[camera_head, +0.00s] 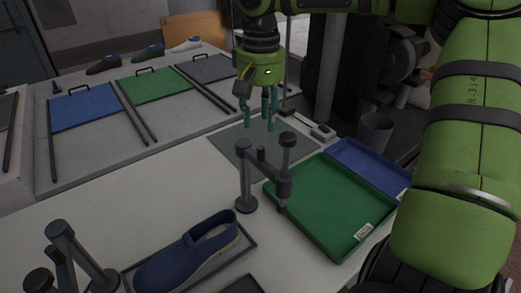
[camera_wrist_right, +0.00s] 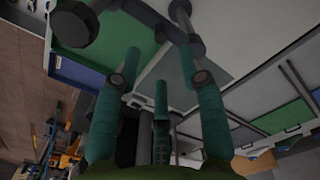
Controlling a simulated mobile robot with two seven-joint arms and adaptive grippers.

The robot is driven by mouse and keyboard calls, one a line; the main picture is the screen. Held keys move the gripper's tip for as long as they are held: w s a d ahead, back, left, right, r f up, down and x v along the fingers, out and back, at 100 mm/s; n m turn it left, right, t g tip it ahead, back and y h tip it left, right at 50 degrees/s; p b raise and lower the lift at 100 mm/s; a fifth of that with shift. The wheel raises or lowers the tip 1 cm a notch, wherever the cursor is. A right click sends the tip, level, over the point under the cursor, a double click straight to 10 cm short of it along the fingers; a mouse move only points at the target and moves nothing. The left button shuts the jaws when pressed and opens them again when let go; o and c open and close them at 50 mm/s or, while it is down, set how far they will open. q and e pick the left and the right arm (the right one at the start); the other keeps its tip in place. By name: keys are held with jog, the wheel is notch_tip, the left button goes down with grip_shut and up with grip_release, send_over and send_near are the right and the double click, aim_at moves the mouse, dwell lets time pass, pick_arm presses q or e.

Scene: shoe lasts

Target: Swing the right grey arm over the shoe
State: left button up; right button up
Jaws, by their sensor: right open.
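The blue shoe (camera_head: 188,256) lies in a dark shallow holder at the front of the white table. The right grey arm (camera_head: 262,168) stands on a round-footed post to the right of the shoe, and its crossbar points right, away from the shoe, towards the green tray. A second grey arm (camera_head: 72,250) stands left of the shoe, partly cut off. My right gripper (camera_head: 260,118) is open and empty, its teal fingers pointing down behind the right grey arm, apart from it. Its fingers (camera_wrist_right: 160,75) also show in the wrist view. My left gripper is not in view.
A green tray (camera_head: 318,230) and a blue tray (camera_head: 375,168) are on the right. A grey mat (camera_head: 235,150) lies below my right gripper. Blue (camera_head: 85,108) and green (camera_head: 155,84) panels and several shoes stand at the back. The table left of the mat is clear.

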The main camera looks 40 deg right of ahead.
aim_at(261, 147)
jog(key=shift+s+f, duration=0.1)
jog(key=shift+f, duration=0.35)
jog(key=f+p, duration=0.1)
jog(key=f, duration=0.4)
jog(key=shift+w+d+f+p, duration=0.15)
jog(key=shift+w+f+p, duration=0.05)
jog(key=shift+f+p, duration=0.2)
jog(key=shift+f, duration=0.5)
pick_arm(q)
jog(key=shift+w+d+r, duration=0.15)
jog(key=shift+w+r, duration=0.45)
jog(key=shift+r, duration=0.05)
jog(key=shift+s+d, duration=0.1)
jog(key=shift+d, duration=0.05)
pick_arm(e)
grip_shut()
